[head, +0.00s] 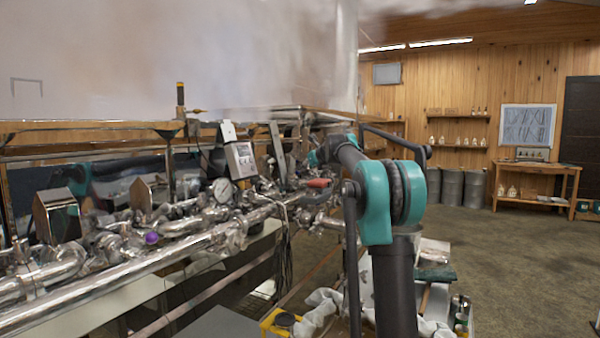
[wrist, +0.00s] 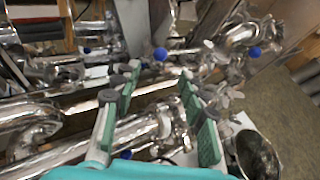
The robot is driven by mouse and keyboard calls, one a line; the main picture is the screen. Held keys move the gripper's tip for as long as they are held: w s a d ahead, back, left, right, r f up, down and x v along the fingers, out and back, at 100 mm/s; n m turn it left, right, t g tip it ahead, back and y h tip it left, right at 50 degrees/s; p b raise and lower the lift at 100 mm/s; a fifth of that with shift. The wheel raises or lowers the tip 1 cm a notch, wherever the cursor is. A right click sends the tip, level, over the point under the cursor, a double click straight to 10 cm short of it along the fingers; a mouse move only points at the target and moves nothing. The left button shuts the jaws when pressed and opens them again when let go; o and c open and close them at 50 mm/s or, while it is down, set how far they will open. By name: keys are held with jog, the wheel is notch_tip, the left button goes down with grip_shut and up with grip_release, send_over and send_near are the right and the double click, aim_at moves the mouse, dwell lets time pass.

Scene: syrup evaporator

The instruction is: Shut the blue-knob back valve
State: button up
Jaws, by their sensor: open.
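Several blue round knobs show among shiny steel pipes in the wrist view. One blue knob (wrist: 160,54) is at the centre, just beyond the gap between my fingertips. Another blue knob (wrist: 254,52) is at the upper right, and a third blue knob (wrist: 126,154) is low, between my fingers. I cannot tell which one is the back valve's. My gripper (wrist: 158,80) is open, with green-sided fingers apart and nothing visibly held. In the head view a purple-blue knob (head: 152,238) sits on the pipework, and my gripper cannot be made out there.
Steel pipes (head: 130,270) with gauges run along the evaporator (head: 180,60) at the left, close to my arm. A metal cup-like vessel (wrist: 256,152) is at the wrist view's lower right. Open floor (head: 520,260) lies to the right.

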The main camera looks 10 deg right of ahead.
jog(key=x, duration=0.7)
jog(key=shift+w+f, duration=0.15)
jog(key=shift+w, duration=0.05)
grip_shut()
